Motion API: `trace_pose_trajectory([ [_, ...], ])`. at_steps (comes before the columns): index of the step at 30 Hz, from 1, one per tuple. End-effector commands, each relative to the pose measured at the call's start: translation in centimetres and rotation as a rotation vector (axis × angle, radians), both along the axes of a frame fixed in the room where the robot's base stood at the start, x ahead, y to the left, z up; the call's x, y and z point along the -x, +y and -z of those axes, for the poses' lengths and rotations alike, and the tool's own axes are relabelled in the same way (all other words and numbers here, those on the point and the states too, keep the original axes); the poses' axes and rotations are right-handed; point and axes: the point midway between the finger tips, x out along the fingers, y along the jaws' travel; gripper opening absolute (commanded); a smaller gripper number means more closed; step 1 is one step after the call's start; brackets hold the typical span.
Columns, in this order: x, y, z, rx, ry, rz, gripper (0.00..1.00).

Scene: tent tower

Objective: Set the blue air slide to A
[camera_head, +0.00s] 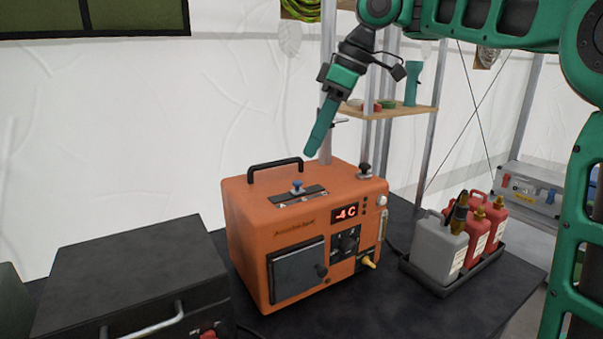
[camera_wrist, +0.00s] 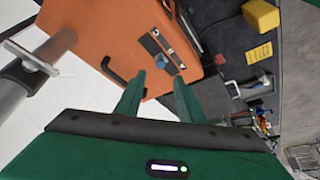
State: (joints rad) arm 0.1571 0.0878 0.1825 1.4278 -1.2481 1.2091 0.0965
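The orange machine (camera_head: 285,225) stands on a dark table and has a red display reading -4 C. On its top, a dark slotted plate (camera_head: 310,194) carries the blue air slide (camera_head: 297,186), a small knob near the plate's middle. The blue slide also shows in the wrist view (camera_wrist: 167,64), just beyond my fingertips. The letters beside it are too small to read. My gripper (camera_head: 312,152) hangs above the machine, near the black carry handle (camera_head: 275,165), apart from the slide. In the wrist view my gripper (camera_wrist: 160,78) has its two fingers spread, with nothing between them.
A black box (camera_head: 135,275) stands to the left. A tray (camera_head: 455,280) with one grey can (camera_head: 438,250) and red cans (camera_head: 478,235) stands to the right. A pole (camera_head: 326,85) and a wooden shelf (camera_head: 400,111) rise behind. The space above the machine's front is free.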

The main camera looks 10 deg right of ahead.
Motion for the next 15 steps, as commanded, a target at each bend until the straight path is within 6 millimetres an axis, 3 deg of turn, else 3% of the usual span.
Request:
trace_pose_trajectory([
  [15, -0.8, 2.2, 5.7, 0.0, 0.002, 0.0, 0.35],
])
